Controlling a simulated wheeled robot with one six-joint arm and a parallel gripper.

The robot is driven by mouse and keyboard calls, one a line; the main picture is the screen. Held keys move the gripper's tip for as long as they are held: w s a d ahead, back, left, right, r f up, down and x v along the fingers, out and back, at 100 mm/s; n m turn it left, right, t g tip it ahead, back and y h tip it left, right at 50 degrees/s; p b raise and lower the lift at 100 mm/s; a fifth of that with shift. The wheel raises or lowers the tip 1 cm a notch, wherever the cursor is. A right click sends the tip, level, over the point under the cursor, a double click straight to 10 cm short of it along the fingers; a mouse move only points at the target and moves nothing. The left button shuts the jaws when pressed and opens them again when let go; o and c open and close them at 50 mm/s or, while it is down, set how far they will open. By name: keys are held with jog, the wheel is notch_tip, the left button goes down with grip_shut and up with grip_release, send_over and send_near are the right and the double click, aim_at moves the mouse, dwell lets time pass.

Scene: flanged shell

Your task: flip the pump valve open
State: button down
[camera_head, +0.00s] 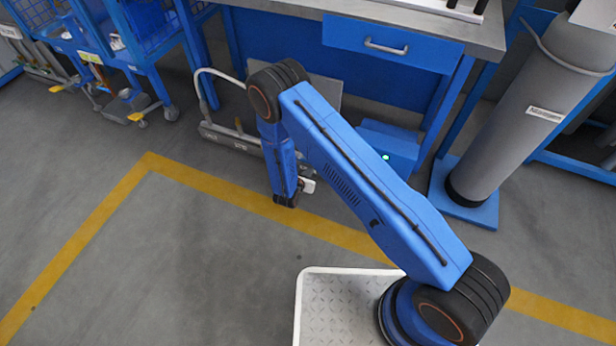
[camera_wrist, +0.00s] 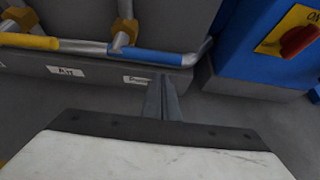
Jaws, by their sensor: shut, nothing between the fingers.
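In the wrist view, a blue lever handle (camera_wrist: 158,56) extends right from a brass valve body (camera_wrist: 122,36) on a grey pipe. A partly covered white label (camera_wrist: 140,79) sits below it, too blurred to read surely. A yellow lever handle (camera_wrist: 28,41) lies to its left, above a label that seems to read "Air" (camera_wrist: 66,71). I cannot tell for sure which is the pump valve. My gripper (camera_wrist: 162,80) is shut and empty, its tips just below the blue handle in the picture; contact is unclear. In the head view the fingertips are hidden behind my arm.
A blue box (camera_wrist: 265,45) with a red switch (camera_wrist: 299,40) on a yellow plate stands right of the pipes. The head view shows a blue workbench (camera_head: 392,43) behind, a grey cylinder (camera_head: 530,100) at right, and open floor (camera_head: 180,240) at left.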

aim_at(307, 162)
jog(key=shift+w+r, duration=0.15)
jog(key=shift+r, duration=0.6)
jog(key=shift+r+n+h, duration=0.3)
jog(key=r+n+h, duration=0.2)
jog(key=a+r+n+h, duration=0.1)
jog(key=r+n+h, duration=0.1)
jog(key=shift+w+g+h, duration=0.15)
jog(key=shift+g+h, duration=0.15)
jog(key=shift+g, duration=0.1)
jog(key=shift+w+a+r+n+t+h, duration=0.1)
jog(key=shift+w+a+r+n+h, duration=0.15)
jog(key=shift+a+r+n+h, duration=0.35)
jog(key=shift+w+a+r+n+t+h, duration=0.1)
jog(key=shift+w+a+r+n+h, duration=0.25)
jog(key=shift+a+n+h, duration=0.45)
jog(key=shift+w+a+r+n+t+h, duration=0.15)
jog(key=shift+a+r+n+h, duration=0.3)
jog(key=shift+a+n, duration=0.55)
jog(key=shift+w, duration=0.15)
